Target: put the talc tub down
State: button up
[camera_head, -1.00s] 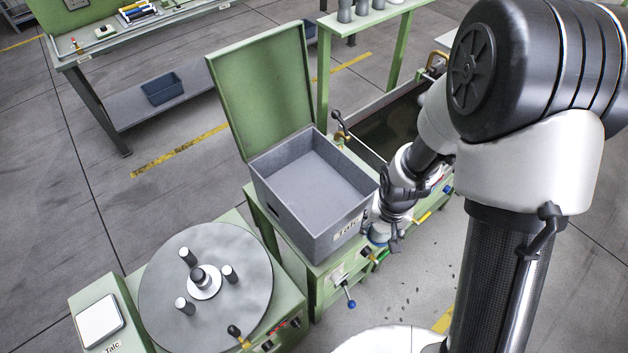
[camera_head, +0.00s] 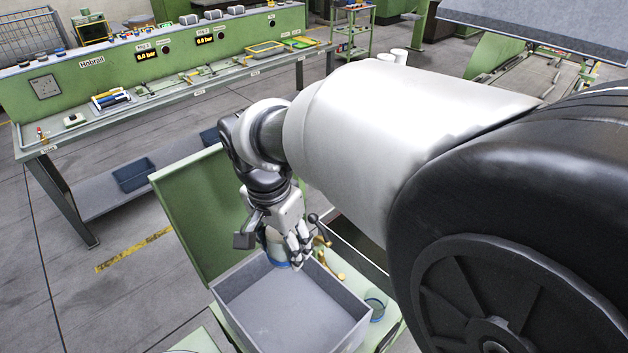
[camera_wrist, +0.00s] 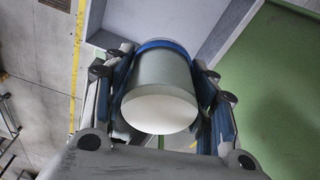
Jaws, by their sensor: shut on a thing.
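My gripper (camera_head: 288,245) is shut on the talc tub (camera_head: 277,250), a pale cylinder with a blue band. In the wrist view the tub (camera_wrist: 158,100) sits between both fingers, its white round end toward the camera. In the head view my gripper and the tub are at the back edge of an open grey bin (camera_head: 262,310); part of the tub is hidden by the fingers. Whether the tub is inside or above the bin's rim cannot be told. The bin's inside looks empty where visible. Its rim also shows in the wrist view (camera_wrist: 225,28).
The raised green lid (camera_head: 195,205) stands behind the bin, close to my gripper. A glass-like cup (camera_head: 376,303) stands right of the bin. A long green control bench (camera_head: 100,130) is at the back, with a dark blue crate (camera_head: 133,175) on its lower shelf.

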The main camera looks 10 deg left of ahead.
jog(key=b, duration=0.6)
send_over(294, 315)
notch_tip(294, 315, down, 7)
jog(key=f+b, duration=0.1)
jog(key=f, duration=0.5)
jog(key=f+b, duration=0.2)
jog(key=f, duration=0.5)
jog(key=f+b, duration=0.2)
jog(key=f, duration=0.4)
jog(key=shift+s+a+f, duration=0.15)
jog(key=shift+s+f, duration=0.1)
jog(key=shift+f, duration=0.15)
jog(key=shift+f, duration=0.15)
jog(key=o, duration=1.2)
